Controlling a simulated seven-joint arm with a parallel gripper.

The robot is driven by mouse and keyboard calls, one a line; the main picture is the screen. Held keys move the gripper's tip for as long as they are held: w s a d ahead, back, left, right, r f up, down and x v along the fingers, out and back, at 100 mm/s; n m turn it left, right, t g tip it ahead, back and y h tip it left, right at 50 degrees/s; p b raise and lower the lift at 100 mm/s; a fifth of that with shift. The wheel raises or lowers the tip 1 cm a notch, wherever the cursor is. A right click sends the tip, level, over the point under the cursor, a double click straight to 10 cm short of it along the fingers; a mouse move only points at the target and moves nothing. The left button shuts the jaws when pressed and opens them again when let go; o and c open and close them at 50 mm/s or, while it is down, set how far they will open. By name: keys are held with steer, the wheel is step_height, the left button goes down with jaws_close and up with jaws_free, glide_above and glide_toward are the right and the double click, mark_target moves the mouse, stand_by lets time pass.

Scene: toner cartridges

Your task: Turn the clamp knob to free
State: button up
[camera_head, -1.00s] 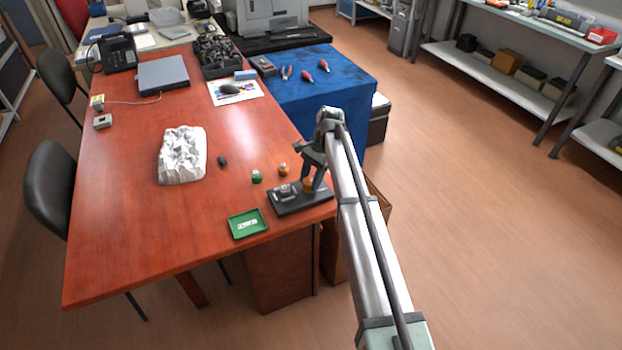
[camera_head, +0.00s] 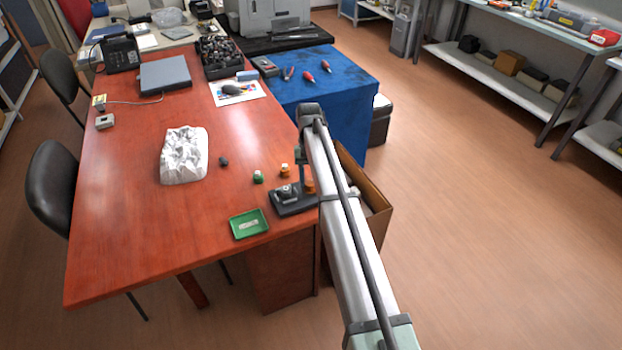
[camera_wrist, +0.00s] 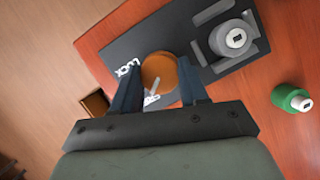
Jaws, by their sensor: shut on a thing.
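The orange clamp knob (camera_wrist: 158,72) stands on the dark base plate (camera_wrist: 136,38) between my gripper's (camera_wrist: 160,84) two blue-grey fingers. My gripper is shut on it. A white pointer (camera_wrist: 152,90) shows beside the knob, and the word LOCK (camera_wrist: 128,68) is printed on the plate to its left. Another label below the knob is mostly hidden by the fingers and palm. A grey toner cartridge (camera_wrist: 234,37) sits in the plate's holder. In the head view the base plate (camera_head: 288,207) lies at the table's right edge, with the knob (camera_head: 310,187) partly behind my arm.
A green-capped bottle (camera_head: 258,177), an orange-capped bottle (camera_head: 285,170) and a small dark piece (camera_head: 223,161) stand nearby. A green tray (camera_head: 249,224) lies in front. A crumpled white object (camera_head: 184,155) is farther left. An open carton (camera_head: 372,200) is beside the table.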

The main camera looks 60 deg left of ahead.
steer(key=shift+n+t, duration=0.3)
steer(key=shift+n, duration=0.4)
steer(key=shift+s, duration=0.1)
steer(key=o, duration=1.1)
steer(key=shift+c, duration=0.2)
steer(key=shift+r, duration=0.1)
